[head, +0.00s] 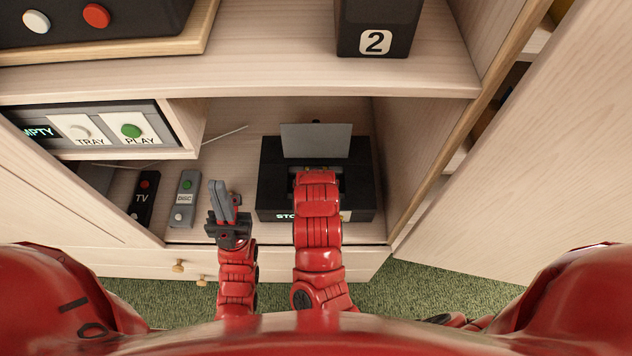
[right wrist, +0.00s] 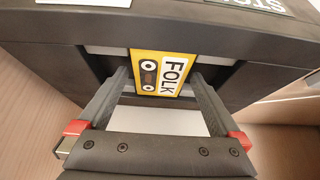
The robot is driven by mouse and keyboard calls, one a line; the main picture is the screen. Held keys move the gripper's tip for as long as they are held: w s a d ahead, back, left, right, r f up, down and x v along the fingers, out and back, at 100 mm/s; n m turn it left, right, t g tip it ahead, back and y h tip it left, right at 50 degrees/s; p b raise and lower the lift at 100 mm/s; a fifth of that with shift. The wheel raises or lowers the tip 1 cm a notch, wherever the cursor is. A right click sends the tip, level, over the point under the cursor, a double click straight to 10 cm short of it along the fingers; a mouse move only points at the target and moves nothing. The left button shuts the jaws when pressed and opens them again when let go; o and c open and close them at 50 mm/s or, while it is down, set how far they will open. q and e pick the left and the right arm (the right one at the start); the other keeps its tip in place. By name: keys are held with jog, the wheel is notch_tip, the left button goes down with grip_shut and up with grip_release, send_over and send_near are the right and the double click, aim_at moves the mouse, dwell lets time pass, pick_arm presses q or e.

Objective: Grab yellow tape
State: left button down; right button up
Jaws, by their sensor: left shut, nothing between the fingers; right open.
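The yellow tape (right wrist: 163,70), marked FOLK with a cassette picture, pokes out of a dark box in the right wrist view. My right gripper (right wrist: 161,82) is open. Its two fingers reach toward the box on either side of the tape, with a gap on each side. In the head view the black box (head: 271,180) stands on the shelf with a grey flap (head: 316,140) raised; my right arm hides the right fingers and most of the opening. My left gripper (head: 224,203) is shut and empty, left of the box.
A black TV remote (head: 144,198) and a grey DISC remote (head: 185,198) lie to the left on the shelf. A panel with TRAY and PLAY buttons (head: 110,130) is further left. A dark box numbered 2 (head: 376,28) stands on the upper shelf. A cabinet wall (head: 420,150) bounds the right side.

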jog(key=shift+f, duration=0.1)
jog(key=c, duration=1.2)
jog(key=shift+c, duration=0.2)
